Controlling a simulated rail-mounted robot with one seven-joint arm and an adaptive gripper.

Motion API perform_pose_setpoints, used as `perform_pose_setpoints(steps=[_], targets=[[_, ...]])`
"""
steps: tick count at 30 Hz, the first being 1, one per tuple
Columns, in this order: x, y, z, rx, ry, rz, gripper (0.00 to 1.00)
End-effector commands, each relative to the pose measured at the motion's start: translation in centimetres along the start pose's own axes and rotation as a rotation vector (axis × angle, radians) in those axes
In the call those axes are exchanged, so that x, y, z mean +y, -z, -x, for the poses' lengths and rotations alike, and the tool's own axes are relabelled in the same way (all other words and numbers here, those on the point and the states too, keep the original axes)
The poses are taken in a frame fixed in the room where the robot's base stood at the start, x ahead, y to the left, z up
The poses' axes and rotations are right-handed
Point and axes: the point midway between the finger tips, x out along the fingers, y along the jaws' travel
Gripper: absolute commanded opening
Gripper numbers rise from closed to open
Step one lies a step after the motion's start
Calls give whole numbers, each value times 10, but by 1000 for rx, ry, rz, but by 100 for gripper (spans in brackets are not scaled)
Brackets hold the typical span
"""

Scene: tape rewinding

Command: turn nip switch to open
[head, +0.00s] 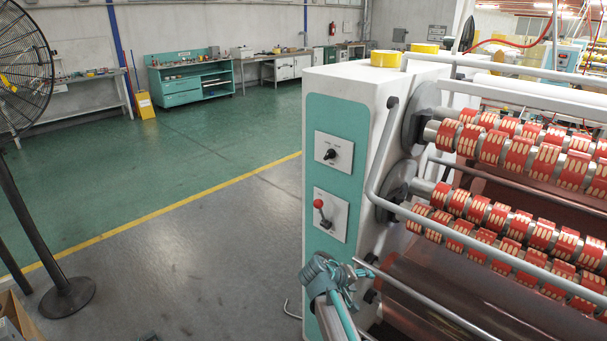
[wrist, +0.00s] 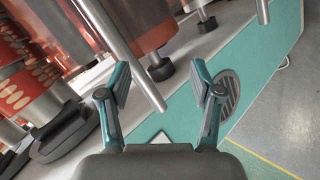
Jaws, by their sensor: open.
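The machine's teal side panel (head: 336,108) carries two switch plates. The lettering is too small to read, so I cannot tell which is the nip switch. My gripper (head: 332,276) is below both plates, near the panel's lower front corner. In the wrist view my gripper (wrist: 161,82) is open, with its two fingers spread and no object gripped. Neither knob nor lever shows there; a corner of a pale plate (wrist: 160,137) peeks above the gripper body.
A metal guard rail (head: 455,237) runs in front of the red rollers (head: 495,214), close to my gripper. In the wrist view a metal bar (wrist: 132,55) reaches between the fingers. A round vent (wrist: 229,92) is on the panel. The floor (head: 190,240) left of the machine is clear.

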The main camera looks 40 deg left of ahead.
Motion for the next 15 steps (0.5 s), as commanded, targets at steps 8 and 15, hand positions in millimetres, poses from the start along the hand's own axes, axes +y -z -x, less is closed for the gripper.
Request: perform_pose_setpoints(steps=[8, 15], targets=[[90, 167, 148, 268, -332, -57, 65], [137, 234, 253, 419, -508, -113, 65]])
